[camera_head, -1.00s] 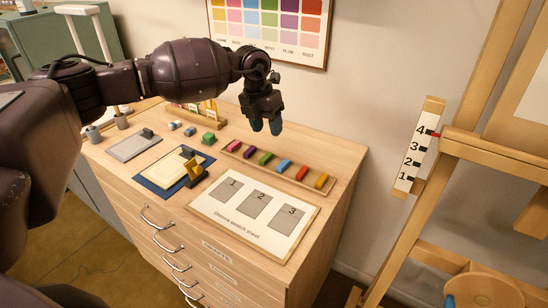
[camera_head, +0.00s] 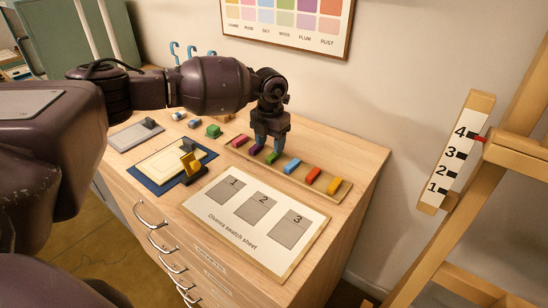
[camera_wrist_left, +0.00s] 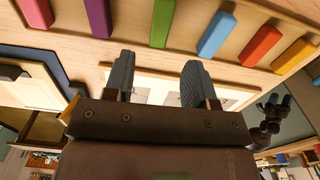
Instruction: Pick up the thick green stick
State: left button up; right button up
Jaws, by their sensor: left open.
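The green stick (camera_head: 272,156) lies in a row of coloured sticks on a shallow wooden tray (camera_head: 240,151) on the cabinet top. My left gripper (camera_head: 267,148) is low over the tray, pointing down, open and empty. Its fingers hide part of the green stick and the purple stick (camera_head: 257,149). In the left wrist view the green stick (camera_wrist_left: 162,22) shows past the fingertips, in line with the gap between the fingers (camera_wrist_left: 158,75). Contact cannot be told. A dark shape with bluish tips at the right there, probably my right gripper (camera_wrist_left: 272,108), is too small to read.
Pink (camera_head: 239,141), blue (camera_head: 292,166), red (camera_head: 313,174) and yellow (camera_head: 333,185) sticks share the tray. A numbered swatch sheet (camera_head: 232,228) lies in front, beside a yellow piece in a dark holder (camera_head: 191,168). An easel stands right.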

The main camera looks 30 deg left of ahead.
aim_at(270, 157)
pick_arm(q)
jog(key=f, duration=0.5)
jog(key=shift+w+a+b, duration=0.1)
jog(key=shift+w+b, duration=0.1)
jog(key=shift+b, duration=0.15)
grip_shut()
